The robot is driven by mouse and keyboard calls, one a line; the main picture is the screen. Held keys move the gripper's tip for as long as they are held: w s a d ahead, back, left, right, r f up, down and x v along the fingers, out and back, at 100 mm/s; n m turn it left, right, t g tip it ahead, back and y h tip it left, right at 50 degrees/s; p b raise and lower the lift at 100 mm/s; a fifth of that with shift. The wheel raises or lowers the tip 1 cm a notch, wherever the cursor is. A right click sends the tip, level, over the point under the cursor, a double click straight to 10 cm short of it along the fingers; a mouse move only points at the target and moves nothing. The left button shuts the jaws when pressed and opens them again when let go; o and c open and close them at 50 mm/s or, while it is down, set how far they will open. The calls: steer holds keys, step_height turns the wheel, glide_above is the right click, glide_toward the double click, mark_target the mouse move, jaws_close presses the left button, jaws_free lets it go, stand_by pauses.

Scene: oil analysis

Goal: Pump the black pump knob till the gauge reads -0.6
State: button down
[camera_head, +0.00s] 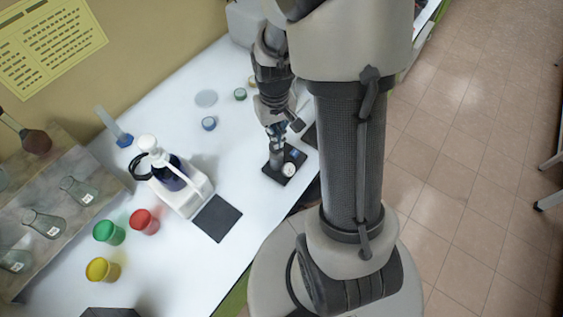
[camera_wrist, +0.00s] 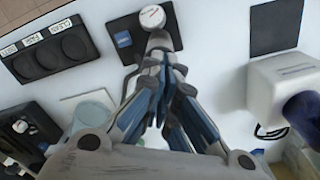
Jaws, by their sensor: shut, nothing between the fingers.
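The pump's black base (camera_head: 272,174) stands on the white table, with a round white gauge (camera_head: 289,170) at its front. The gauge also shows at the top of the wrist view (camera_wrist: 152,17); its needle is too small to read. My gripper (camera_head: 276,148) is directly above the pump, pointing down. In the wrist view my gripper (camera_wrist: 159,42) has its blue-grey fingers together, with nothing seen between them, and their tips overlap the pump just behind the gauge. The black pump knob is hidden by the fingers; I cannot tell whether they touch it.
A white device with a dark flask (camera_head: 172,178) and a black pad (camera_head: 217,218) stand left of the pump. Red (camera_head: 144,221), green (camera_head: 109,232) and yellow (camera_head: 102,270) cups stand front left. A black holder with round wells (camera_wrist: 57,52) lies near the pump.

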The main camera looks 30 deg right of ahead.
stand_by(0.4)
steer(key=shift+f+b, duration=1.55)
steer(key=shift+f, duration=0.45)
steer(key=shift+r+p, duration=1.65)
steer(key=shift+r, duration=0.4)
steer(key=shift+f, duration=0.1)
steer(key=shift+f+b, duration=1.7)
steer(key=shift+f, duration=0.4)
steer(key=shift+r, duration=0.25)
